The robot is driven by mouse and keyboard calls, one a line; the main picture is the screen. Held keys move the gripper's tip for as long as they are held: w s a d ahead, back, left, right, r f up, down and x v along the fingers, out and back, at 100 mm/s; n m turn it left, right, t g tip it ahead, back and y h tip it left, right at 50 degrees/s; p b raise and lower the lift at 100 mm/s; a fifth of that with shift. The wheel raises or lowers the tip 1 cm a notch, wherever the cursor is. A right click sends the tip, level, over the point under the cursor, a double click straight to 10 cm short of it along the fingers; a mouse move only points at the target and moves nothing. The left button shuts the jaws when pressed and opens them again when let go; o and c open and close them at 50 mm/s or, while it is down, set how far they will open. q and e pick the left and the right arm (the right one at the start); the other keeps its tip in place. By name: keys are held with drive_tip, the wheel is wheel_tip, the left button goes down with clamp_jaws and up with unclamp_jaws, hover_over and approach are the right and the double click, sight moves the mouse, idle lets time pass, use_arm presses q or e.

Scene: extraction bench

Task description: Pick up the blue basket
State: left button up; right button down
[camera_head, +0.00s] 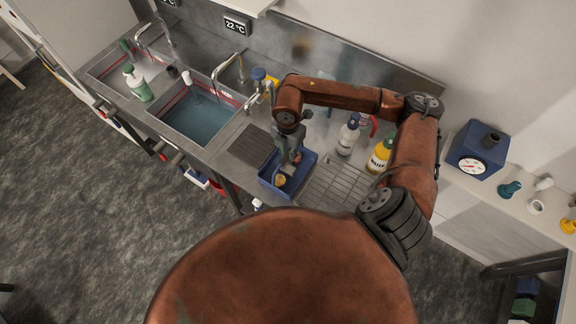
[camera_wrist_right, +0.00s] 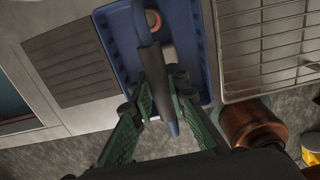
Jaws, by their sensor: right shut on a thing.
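The blue basket (camera_head: 265,183) is at the front edge of the steel counter in the head view, between the ribbed drainboard and the wire rack. A few small items lie in it, one of them yellow. In the right wrist view the basket (camera_wrist_right: 110,38) fills the top middle. My right gripper (camera_head: 290,160) is above the basket; its green fingers (camera_wrist_right: 158,92) are shut on the basket's dark handle (camera_wrist_right: 145,55). I cannot tell whether the basket's bottom touches the counter. My left gripper is not in view.
A wire rack (camera_head: 335,190) lies right of the basket, with a blue-capped bottle (camera_head: 347,138) and a yellow bottle (camera_head: 379,156) behind it. A water-filled sink (camera_head: 200,118) is to the left. A blue scale (camera_head: 478,152) stands at the right.

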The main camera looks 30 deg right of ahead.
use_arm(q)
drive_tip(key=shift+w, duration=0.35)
use_arm(e)
drive_tip(key=shift+r, duration=0.1)
drive_tip(key=shift+r+b, duration=0.45)
drive_tip(key=shift+r, duration=0.45)
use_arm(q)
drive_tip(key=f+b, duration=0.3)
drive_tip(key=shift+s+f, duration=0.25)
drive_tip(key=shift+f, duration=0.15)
use_arm(e)
drive_tip(key=a+r, duration=1.1)
drive_tip(key=a, duration=0.3)
